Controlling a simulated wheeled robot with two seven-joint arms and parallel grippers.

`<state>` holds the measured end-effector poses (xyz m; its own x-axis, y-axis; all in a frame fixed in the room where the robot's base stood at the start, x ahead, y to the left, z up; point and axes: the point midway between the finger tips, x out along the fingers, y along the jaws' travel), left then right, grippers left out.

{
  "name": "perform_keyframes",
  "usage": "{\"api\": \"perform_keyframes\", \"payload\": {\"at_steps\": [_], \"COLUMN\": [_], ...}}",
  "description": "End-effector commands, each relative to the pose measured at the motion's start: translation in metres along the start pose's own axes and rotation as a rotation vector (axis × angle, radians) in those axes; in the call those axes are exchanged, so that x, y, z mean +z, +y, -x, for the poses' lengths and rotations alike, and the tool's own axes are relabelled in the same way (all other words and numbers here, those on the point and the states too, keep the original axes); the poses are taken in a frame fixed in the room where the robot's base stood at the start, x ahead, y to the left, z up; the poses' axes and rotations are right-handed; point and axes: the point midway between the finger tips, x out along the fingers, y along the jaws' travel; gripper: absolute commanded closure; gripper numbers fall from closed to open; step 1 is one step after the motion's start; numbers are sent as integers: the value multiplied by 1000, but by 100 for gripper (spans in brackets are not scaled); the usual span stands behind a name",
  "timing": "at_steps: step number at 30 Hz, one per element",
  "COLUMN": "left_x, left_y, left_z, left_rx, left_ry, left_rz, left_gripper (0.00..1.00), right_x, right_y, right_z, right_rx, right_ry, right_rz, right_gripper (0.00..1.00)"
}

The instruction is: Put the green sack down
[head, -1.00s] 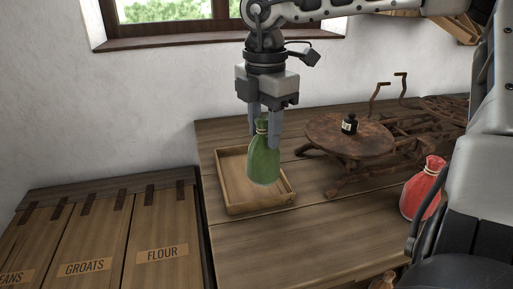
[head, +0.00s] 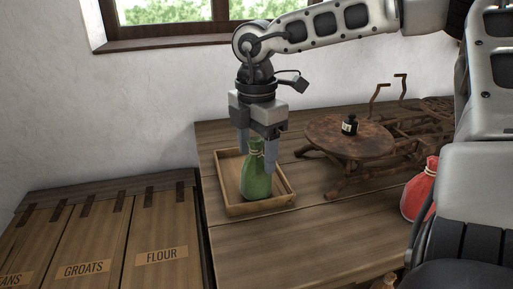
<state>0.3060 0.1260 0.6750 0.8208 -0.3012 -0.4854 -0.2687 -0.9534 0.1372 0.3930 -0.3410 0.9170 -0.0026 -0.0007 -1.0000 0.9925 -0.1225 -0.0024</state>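My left gripper is not in view.
A red sack (head: 419,191) stands at the right, partly behind my arm. Labelled wooden bins (head: 161,235) lie left. The front tabletop is clear.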

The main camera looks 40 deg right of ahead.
Motion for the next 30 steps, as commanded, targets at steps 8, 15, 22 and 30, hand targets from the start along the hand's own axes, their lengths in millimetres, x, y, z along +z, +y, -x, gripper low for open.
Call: {"api": "perform_keyframes", "payload": {"at_steps": [8, 15, 22, 30], "left_x": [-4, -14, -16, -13], "left_y": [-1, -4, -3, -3], "left_z": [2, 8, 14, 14], "left_rx": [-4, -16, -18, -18], "left_ry": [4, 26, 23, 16], "left_rz": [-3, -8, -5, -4], "left_gripper": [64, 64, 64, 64], "right_x": [0, 0, 0, 0], "right_y": [1, 1, 1, 0], "right_z": [24, 76, 112, 122], "right_rx": [6, 6, 3, 1], "right_ry": [-2, -3, -3, -1], "right_rz": [-1, -2, -1, 0], "right_gripper": [37, 37, 37, 37]}}
